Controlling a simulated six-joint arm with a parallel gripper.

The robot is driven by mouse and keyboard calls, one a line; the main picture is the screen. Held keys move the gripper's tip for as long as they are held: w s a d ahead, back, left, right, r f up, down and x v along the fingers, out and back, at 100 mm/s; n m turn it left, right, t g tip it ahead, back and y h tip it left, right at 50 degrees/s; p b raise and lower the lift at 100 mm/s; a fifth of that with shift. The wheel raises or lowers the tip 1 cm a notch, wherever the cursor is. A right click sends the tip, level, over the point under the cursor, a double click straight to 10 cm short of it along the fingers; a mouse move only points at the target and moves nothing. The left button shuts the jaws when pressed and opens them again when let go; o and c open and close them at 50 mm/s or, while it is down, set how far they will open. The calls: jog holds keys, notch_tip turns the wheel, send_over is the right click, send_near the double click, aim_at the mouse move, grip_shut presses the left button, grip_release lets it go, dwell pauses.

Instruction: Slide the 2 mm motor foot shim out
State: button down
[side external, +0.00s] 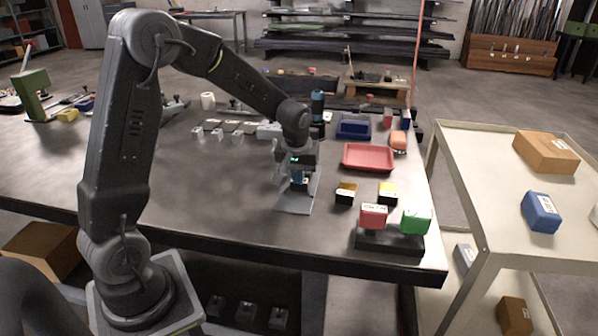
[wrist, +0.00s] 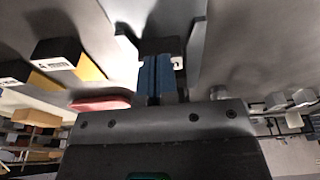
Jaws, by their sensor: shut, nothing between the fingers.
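My gripper (side external: 298,186) is low over a light grey plate (side external: 294,207) near the middle of the table. It is shut, and I see nothing held in it. In the wrist view the fingers of my gripper (wrist: 160,52) show as a narrow blue and dark shape against grey surfaces. A small pale hooked piece (wrist: 178,62) shows right beside the fingertips; I cannot tell what it belongs to. I cannot make out the 2 mm motor foot shim for certain in either view. My gripper hides part of the plate.
A red tray (side external: 369,168) and a blue bin (side external: 353,136) lie right of my gripper. Two black-and-yellow blocks (side external: 346,194) are nearer. A red block (side external: 373,216) and green block (side external: 415,221) stand on a black base (side external: 390,245). The table left of the plate is clear.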

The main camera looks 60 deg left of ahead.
jog(key=s+d, duration=0.4)
jog(key=s, duration=0.1)
jog(key=shift+s+d+f, duration=0.15)
jog(key=shift+d+f, duration=0.25)
jog(key=shift+r, duration=0.75)
jog(key=shift+s, duration=0.1)
jog(key=s+d, duration=0.8)
jog(key=s+r+m+t, duration=0.2)
jog(key=s+r+m, duration=0.2)
jog(key=r, duration=0.2)
jog(key=s+d+r+m+t+h, duration=0.1)
jog(key=s+r+m+t, duration=0.1)
jog(key=r+m, duration=0.3)
jog(key=v, duration=0.3)
